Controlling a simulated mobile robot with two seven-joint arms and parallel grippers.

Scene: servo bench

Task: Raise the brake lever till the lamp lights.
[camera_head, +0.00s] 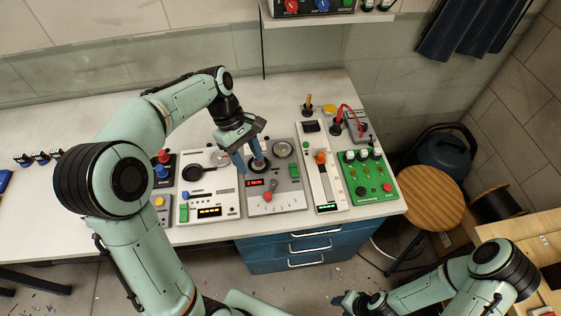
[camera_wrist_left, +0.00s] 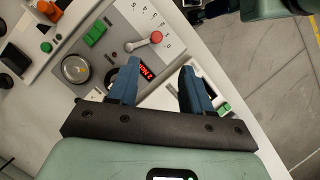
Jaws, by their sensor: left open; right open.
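On the grey panel (camera_head: 289,193) a short lever with a red ball knob (camera_head: 267,196) lies near a red lit display (camera_head: 254,183); I cannot tell whether it is the brake lever. The knob also shows in the left wrist view (camera_wrist_left: 156,38), beside a printed scale. My left gripper (camera_head: 249,163) is open and points down over the back part of this panel. In the left wrist view nothing shows held between its fingers (camera_wrist_left: 160,72), and the knob is beyond them. My right gripper (camera_head: 349,301) is open, low in front of the bench. I cannot pick out the lamp.
Left of the grey panel is a white panel (camera_head: 229,203) with a black round handle. To the right are an orange-handled slider (camera_head: 321,157) and a green panel (camera_head: 377,166) with several knobs. Two upright levers stand behind. A stool (camera_head: 436,197) is at the bench's right.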

